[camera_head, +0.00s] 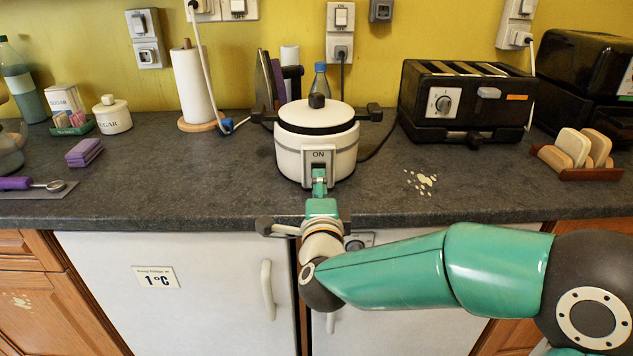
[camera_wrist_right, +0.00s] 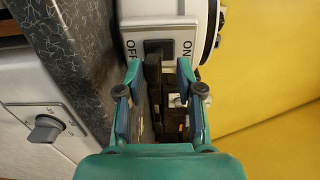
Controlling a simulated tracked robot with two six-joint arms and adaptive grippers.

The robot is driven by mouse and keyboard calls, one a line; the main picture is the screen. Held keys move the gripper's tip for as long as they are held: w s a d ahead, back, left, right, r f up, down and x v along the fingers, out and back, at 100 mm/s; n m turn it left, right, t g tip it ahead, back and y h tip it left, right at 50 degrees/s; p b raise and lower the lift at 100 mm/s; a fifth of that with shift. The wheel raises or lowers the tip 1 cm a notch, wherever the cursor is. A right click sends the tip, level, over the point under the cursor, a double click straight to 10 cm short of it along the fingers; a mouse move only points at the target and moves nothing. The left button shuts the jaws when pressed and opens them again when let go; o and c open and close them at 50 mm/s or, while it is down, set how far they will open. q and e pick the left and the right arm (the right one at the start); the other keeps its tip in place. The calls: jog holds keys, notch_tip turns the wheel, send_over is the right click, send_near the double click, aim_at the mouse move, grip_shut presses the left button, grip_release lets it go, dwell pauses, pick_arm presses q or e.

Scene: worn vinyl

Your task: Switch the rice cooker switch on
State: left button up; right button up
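The white rice cooker (camera_head: 300,155) stands near the counter's front edge, its lid on. Its front switch panel (camera_head: 319,155) reads ON at the top. In the wrist view the panel (camera_wrist_right: 160,22) shows turned, with OFF at left and ON at right. A dark switch slot (camera_wrist_right: 157,47) lies between the words; I cannot tell which way the switch is set. My right gripper (camera_head: 319,176) is right in front of the panel. Its fingers (camera_wrist_right: 159,72) are apart, either side of the dark switch area, with nothing visibly gripped; contact is unclear. My left gripper is not in view.
A black toaster (camera_head: 465,100) stands right of the cooker, and a paper towel roll (camera_head: 192,85) on its left. A toast rack (camera_head: 578,172) is at far right. The counter beside the cooker is mostly clear, with crumbs (camera_head: 421,182) at right. Fridge doors (camera_head: 185,300) are below.

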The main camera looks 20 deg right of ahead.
jog(key=shift+r+p, duration=0.3)
jog(key=shift+r, duration=0.3)
jog(key=shift+f+b, duration=0.15)
jog(key=shift+b, duration=0.15)
jog(key=shift+s+f+b, duration=0.1)
jog(key=shift+s+b, duration=0.15)
jog(key=shift+b, duration=0.05)
jog(key=shift+s+a, duration=0.1)
jog(key=b+v, duration=0.1)
jog(key=v, duration=0.4)
jog(key=shift+s+a+b, duration=0.1)
jog(key=shift+s+b, duration=0.2)
jog(key=shift+s, duration=0.1)
